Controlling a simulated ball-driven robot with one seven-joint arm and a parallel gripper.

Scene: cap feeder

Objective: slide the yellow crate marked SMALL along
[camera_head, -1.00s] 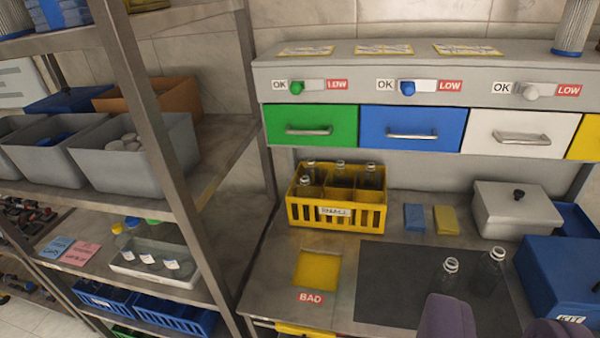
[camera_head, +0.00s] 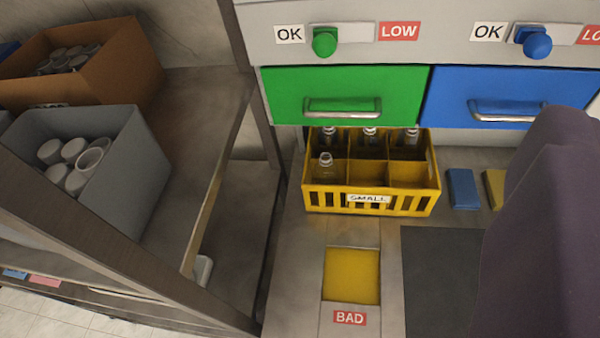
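The yellow crate (camera_head: 325,201) with a white SMALL label stands upright on the grey worktop, below the green drawer. It has six compartments. Clear bottles stand in the three back compartments and in the front left one; the front middle and front right ones look empty. One dark purple-grey finger of my gripper (camera_head: 545,230) fills the right side of the view, to the right of the crate and nearer the camera. It looks apart from the crate. The other finger and the gap between them are out of view.
A blue block (camera_head: 462,188) and a yellow block (camera_head: 494,187) lie right of the crate. A yellow square (camera_head: 352,275) marked BAD and a dark mat (camera_head: 440,275) lie in front. Shelving with a grey bin (camera_head: 125,190) stands left. The green drawer (camera_head: 345,95) is shut above.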

